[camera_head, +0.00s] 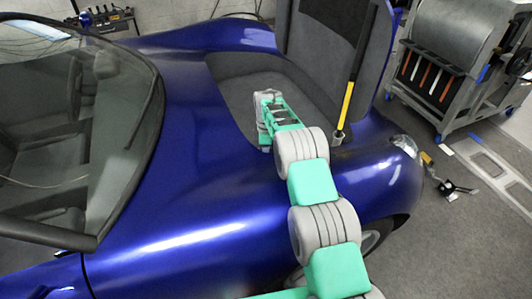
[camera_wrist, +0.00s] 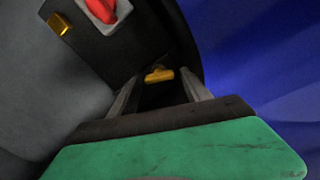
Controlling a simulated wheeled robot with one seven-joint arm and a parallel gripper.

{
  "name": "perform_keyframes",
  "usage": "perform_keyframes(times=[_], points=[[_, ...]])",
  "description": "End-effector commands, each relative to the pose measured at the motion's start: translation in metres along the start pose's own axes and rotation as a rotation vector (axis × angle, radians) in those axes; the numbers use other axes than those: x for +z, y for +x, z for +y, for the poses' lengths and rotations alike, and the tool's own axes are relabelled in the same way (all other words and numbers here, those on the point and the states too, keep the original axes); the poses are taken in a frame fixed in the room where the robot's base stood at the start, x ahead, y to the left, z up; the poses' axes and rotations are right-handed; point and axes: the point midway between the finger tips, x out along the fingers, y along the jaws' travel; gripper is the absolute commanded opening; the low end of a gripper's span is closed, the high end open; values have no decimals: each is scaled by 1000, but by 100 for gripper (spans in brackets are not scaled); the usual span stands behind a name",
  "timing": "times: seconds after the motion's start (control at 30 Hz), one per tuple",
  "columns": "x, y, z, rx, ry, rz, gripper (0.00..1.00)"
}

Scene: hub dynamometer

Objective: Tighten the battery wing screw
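A brass-yellow wing screw (camera_wrist: 158,75) shows in the wrist view between and just beyond the fingertips of my gripper (camera_wrist: 161,84). The two grey fingers are apart, with dark gaps between them and the screw; I see no contact. The screw sits at the edge of a dark part that looks like the battery (camera_wrist: 125,42). In the head view my gripper (camera_head: 267,101) is inside the open compartment of the blue car, and the screw and battery are hidden there.
A red part (camera_wrist: 101,9) and a gold block (camera_wrist: 60,24) sit on the battery. Blue car body (camera_wrist: 250,60) lies close on the right. In the head view, the raised lid (camera_head: 310,45) and a yellow-and-black strut (camera_head: 345,105) stand right of my gripper. A tool cart (camera_head: 440,60) stands farther right.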

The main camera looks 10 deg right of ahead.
Motion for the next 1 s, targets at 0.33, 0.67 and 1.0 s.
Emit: perform_keyframes(times=[0.33,0.67,1.0], points=[[0,0,0,0,1,0,27],[0,0,0,-1,1,0,0],[0,0,0,0,43,0,0]])
